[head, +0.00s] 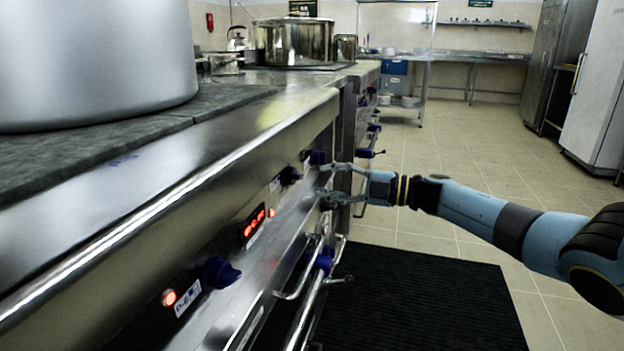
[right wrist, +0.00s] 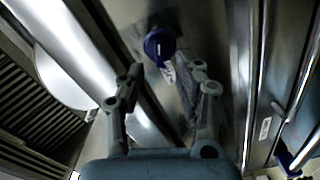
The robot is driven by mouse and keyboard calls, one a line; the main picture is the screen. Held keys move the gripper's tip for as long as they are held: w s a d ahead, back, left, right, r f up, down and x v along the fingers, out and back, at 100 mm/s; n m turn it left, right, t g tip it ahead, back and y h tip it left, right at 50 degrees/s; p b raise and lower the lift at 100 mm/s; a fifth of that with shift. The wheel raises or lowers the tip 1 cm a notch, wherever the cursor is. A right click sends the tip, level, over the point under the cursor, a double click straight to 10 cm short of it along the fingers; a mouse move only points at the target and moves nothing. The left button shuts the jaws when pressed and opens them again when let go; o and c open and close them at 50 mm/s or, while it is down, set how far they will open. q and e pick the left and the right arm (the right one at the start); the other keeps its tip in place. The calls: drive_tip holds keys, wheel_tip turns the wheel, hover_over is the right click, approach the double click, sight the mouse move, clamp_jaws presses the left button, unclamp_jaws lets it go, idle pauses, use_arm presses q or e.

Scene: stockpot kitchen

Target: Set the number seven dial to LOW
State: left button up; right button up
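My right gripper (head: 325,182) reaches in from the right to the stove's front panel, its two fingers spread apart and empty. In the right wrist view the open gripper (right wrist: 165,72) faces a blue dial (right wrist: 159,44), which sits beyond the fingertips, roughly between them, with a small white label beside it. In the head view a blue dial (head: 316,157) is just above and left of the fingertips. Another dark blue dial (head: 290,176) is farther left, and a nearer one (head: 221,272) is at lower left. I cannot read which dial is number seven. My left gripper is out of view.
A red-lit display (head: 254,221) and a red lamp (head: 169,297) are on the panel. Oven handles (head: 306,276) stick out below. A large pot (head: 90,60) stands on the stove top. Tiled floor and a black mat (head: 425,305) lie clear at right.

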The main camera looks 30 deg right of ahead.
drive_tip(key=v, duration=0.7)
idle(0.3)
drive_tip(key=s+a+f+m+g+h+p, duration=0.1)
drive_tip(key=s+a+f+m+h+p, duration=0.3)
drive_tip(key=s+f+m, duration=0.65)
drive_tip(key=s+a+f+m+g+h+p, duration=0.15)
drive_tip(key=s+f+m+h+p, duration=0.4)
drive_tip(key=s+f, duration=0.95)
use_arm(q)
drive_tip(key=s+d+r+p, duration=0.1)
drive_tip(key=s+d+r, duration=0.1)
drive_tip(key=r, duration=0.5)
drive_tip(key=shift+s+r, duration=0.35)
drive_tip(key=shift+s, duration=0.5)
use_arm(e)
drive_tip(key=s+a+f+m+g+h, duration=0.1)
drive_tip(key=s+f+m+g, duration=0.1)
drive_tip(key=s, duration=0.8)
drive_tip(key=s+a+f+m+g+h, duration=0.1)
drive_tip(key=s+f+g, duration=0.4)
drive_tip(key=s, duration=0.6)
drive_tip(key=s+a+f+m+g+h, duration=0.1)
drive_tip(key=s+a+f+m+g, duration=0.2)
drive_tip(key=s+f, duration=0.3)
drive_tip(key=s, duration=0.4)
drive_tip(key=shift+s+a, duration=0.2)
drive_tip(key=shift+a, duration=0.05)
